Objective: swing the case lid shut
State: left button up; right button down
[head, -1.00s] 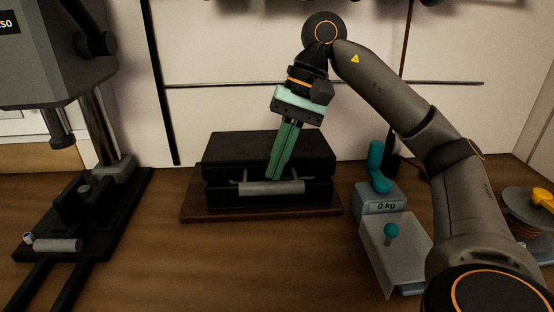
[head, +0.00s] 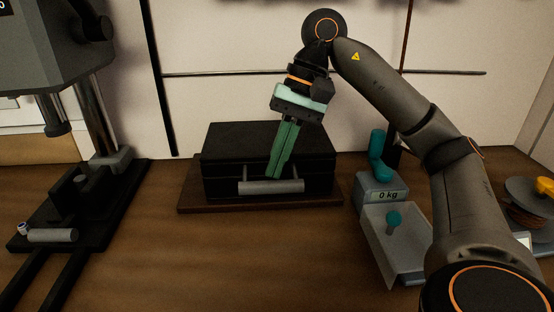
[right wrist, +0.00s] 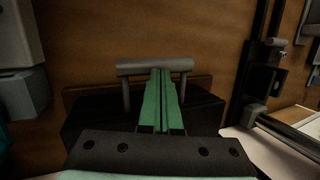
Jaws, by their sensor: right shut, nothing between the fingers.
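The black case (head: 225,160) sits on a brown board (head: 195,203) on the bench. Its lid (head: 240,133) lies down on the lower part, with only a thin seam visible in the head view. A grey bar handle (head: 270,187) is at the case front, and it also shows in the right wrist view (right wrist: 155,67). My right gripper (head: 276,175) has its green fingers shut with nothing between them. They point down at the lid's front edge, just behind the handle; whether they touch the lid I cannot tell. My left gripper is not in view.
A press-like machine (head: 85,200) stands at left. A spool (head: 527,200) is at far right. The bench front (head: 220,260) is clear.

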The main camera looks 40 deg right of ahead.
pick_arm(q)
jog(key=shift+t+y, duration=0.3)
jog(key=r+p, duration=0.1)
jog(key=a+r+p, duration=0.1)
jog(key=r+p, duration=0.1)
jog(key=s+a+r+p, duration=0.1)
jog(key=p, duration=0.1)
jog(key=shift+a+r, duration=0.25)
pick_arm(e)
jog(key=v, duration=0.8)
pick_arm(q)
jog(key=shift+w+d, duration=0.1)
